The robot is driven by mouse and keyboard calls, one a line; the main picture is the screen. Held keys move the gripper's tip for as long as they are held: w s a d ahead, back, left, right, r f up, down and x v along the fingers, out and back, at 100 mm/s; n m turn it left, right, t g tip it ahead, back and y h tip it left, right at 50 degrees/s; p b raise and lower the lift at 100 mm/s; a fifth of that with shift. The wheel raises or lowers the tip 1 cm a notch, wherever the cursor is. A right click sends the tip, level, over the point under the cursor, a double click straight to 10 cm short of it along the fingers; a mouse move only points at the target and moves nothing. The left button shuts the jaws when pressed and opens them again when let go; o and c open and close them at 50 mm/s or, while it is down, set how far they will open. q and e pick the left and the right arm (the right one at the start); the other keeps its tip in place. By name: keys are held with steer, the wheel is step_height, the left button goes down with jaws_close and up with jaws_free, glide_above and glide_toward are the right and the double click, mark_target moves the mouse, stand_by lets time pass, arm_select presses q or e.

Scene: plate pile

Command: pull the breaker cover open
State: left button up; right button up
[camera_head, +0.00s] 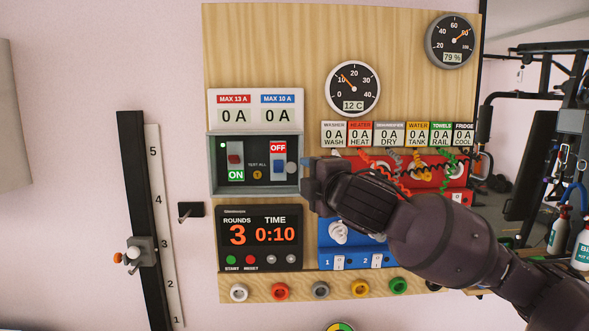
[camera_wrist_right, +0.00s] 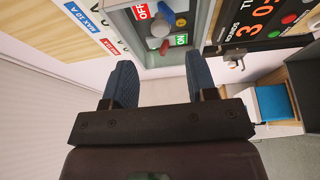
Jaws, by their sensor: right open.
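The breaker box (camera_head: 256,191) is a grey frame on the wooden board, with a red switch by a green ON label and a blue switch by a red OFF label. Its cover seems clear and shut; its pane is hard to make out. A round grey knob (camera_head: 292,167) sits at its right side. My right gripper (camera_head: 309,186) is open and empty, just right of the box. In the right wrist view, the fingers (camera_wrist_right: 160,60) are spread, with the grey knob (camera_wrist_right: 165,46) ahead of the gap between them, apparently untouched. My left gripper is out of view.
A timer panel (camera_head: 259,209) is below the box, and an amp display (camera_head: 255,97) is above it. Gauges, labelled meters and coiled wires fill the board's right side. A black rail with a slider (camera_head: 143,250) is at the left.

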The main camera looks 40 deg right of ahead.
mark_target(292, 169)
steer(key=w, duration=0.5)
steer(key=w+d+p, duration=0.1)
steer(key=w, duration=0.1)
steer(key=shift+w+d, duration=0.1)
steer(key=shift+w, duration=0.15)
steer(key=shift+c, duration=0.4)
jaws_close()
